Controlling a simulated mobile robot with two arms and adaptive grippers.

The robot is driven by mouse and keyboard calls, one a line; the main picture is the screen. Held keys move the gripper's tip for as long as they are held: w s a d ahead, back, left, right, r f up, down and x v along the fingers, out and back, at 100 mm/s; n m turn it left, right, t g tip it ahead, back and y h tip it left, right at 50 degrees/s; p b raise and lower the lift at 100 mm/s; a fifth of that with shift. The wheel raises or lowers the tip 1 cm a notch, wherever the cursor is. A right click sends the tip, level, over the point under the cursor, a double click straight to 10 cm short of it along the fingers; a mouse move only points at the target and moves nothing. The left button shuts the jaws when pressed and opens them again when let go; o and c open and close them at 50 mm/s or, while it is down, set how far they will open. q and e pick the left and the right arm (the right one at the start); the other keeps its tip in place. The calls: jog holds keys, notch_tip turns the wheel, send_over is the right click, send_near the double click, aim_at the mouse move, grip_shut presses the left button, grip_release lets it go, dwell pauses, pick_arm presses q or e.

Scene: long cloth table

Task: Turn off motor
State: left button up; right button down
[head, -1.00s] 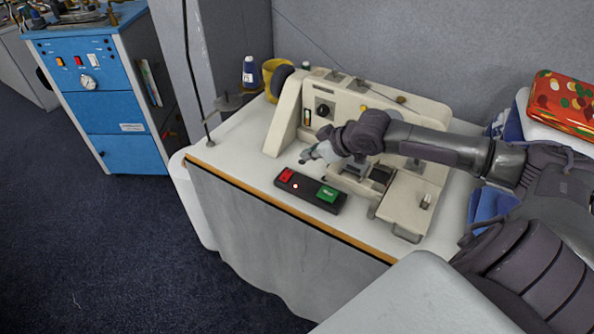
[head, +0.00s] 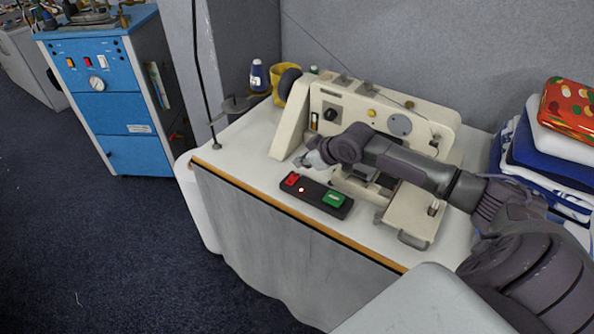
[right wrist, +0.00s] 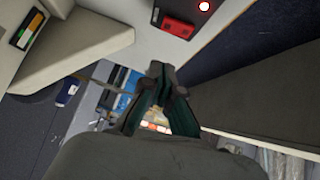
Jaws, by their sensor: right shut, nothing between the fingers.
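A dark switch box (head: 313,194) lies on the white table in front of the sewing machine (head: 362,118). It has a red button (head: 291,180) on its left end and a green button (head: 333,199) on its right end. A small red-ringed white dot shows between them. My right gripper (head: 299,162) is shut and empty, just behind the red button and apart from it in the picture. Its height above the table is hard to judge. In the right wrist view the shut fingers (right wrist: 160,75) are below the red button (right wrist: 178,28). My left gripper is out of view.
The sewing machine stands close behind and right of the switch box. Folded cloths (head: 548,152) are at the right. The table's front left is clear.

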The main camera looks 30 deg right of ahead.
aim_at(292, 175)
jog(key=f, duration=0.1)
jog(key=w+f, duration=0.1)
jog(key=f, duration=0.1)
jog(key=w+f, duration=0.1)
jog(key=f, duration=0.1)
jog(key=shift+a+p, duration=0.15)
jog(key=shift+p, duration=0.2)
jog(key=shift+f, duration=0.45)
jog(key=shift+f+b, duration=0.3)
jog(key=shift+f, duration=0.1)
jog(key=shift+r, duration=0.15)
jog(key=shift+s+p, duration=0.1)
jog(key=shift+p, duration=0.2)
